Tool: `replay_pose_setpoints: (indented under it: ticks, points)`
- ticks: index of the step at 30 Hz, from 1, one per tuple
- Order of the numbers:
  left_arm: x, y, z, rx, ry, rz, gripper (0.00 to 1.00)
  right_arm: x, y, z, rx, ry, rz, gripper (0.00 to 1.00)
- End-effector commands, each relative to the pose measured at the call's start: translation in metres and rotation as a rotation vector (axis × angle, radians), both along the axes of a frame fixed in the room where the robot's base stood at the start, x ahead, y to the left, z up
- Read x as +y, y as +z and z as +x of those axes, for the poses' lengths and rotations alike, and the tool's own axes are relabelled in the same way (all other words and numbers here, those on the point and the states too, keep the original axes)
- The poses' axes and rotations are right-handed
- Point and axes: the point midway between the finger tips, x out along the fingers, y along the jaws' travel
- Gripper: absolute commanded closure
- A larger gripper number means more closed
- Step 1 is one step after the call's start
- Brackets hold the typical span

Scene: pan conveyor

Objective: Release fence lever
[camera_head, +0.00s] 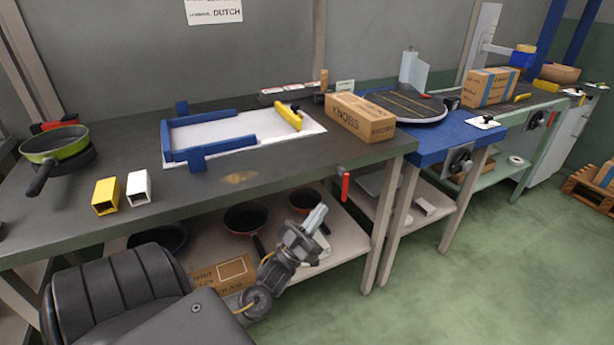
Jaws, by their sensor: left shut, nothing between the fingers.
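A blue fence frame (215,149) lies around a white sheet on the dark workbench. A red handle (345,186) hangs upright at the bench's front edge, near the right corner. I cannot tell for sure which of these is the fence lever. My left gripper (318,215) is shut and empty, below the bench top in front of the lower shelf. It is left of and below the red handle, apart from it. My right gripper is not in view.
Pans (246,216) and a carton (222,275) are on the lower shelf.

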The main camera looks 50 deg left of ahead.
Motion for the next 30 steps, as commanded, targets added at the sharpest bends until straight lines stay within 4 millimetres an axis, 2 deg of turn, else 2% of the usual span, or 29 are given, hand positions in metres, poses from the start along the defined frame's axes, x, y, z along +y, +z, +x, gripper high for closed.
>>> replay_pose_setpoints:
  ticks: [2, 6, 12, 27, 30]
  points:
    - [-0.001, 0.013, 0.011, -0.004, -0.001, 0.002, 1.0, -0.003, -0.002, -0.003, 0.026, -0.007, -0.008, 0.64]
    - [-0.003, 0.012, 0.032, -0.002, 0.0, 0.001, 1.0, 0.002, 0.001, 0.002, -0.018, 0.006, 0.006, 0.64]
    - [-0.005, 0.011, 0.048, 0.0, 0.0, 0.0, 1.0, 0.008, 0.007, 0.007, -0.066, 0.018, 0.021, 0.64]
    - [-0.005, 0.011, 0.052, -0.001, 0.0, 0.0, 1.0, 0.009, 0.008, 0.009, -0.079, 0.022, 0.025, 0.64]
    - [-0.005, 0.01, 0.052, -0.008, 0.0, -0.004, 1.0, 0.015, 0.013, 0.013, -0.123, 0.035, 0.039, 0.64]
